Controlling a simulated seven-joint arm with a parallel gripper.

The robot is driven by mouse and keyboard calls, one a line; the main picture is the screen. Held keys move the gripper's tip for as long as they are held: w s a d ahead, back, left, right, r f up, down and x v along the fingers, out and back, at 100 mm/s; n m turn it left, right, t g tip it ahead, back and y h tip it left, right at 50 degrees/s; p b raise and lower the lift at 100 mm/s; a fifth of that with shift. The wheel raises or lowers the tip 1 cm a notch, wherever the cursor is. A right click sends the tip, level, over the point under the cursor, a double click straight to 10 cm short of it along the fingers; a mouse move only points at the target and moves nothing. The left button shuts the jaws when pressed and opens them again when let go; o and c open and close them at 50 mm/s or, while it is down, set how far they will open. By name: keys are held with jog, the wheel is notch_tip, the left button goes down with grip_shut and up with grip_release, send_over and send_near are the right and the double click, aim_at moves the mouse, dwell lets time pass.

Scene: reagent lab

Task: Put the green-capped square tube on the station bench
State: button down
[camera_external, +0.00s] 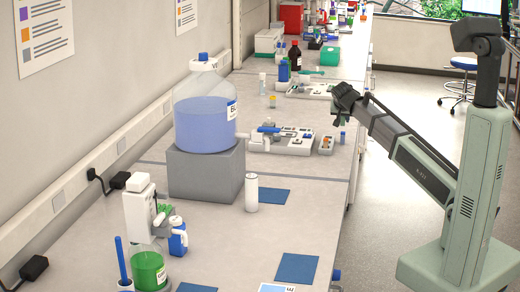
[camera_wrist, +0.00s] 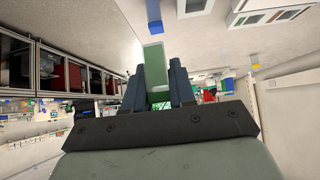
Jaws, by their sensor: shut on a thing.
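My gripper (camera_external: 342,105) is above the right edge of the long bench (camera_external: 315,212) in the external view. In the wrist view my gripper (camera_wrist: 156,80) is shut on the green-capped square tube (camera_wrist: 154,64). In the external view the tube is too small and dark to tell from the fingers. The held tube appears clear of the bench top.
A small blue-capped tube (camera_external: 342,137) stands near the bench edge below my gripper. A white instrument tray (camera_external: 280,143) lies left of it. A large blue-liquid bottle (camera_external: 205,122) stands on a grey block (camera_external: 206,175).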

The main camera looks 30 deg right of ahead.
jog(key=shift+f, duration=4.85)
jog(key=shift+f, duration=0.1)
jog(key=c, duration=1.2)
grip_release()
jog(key=v, duration=1.2)
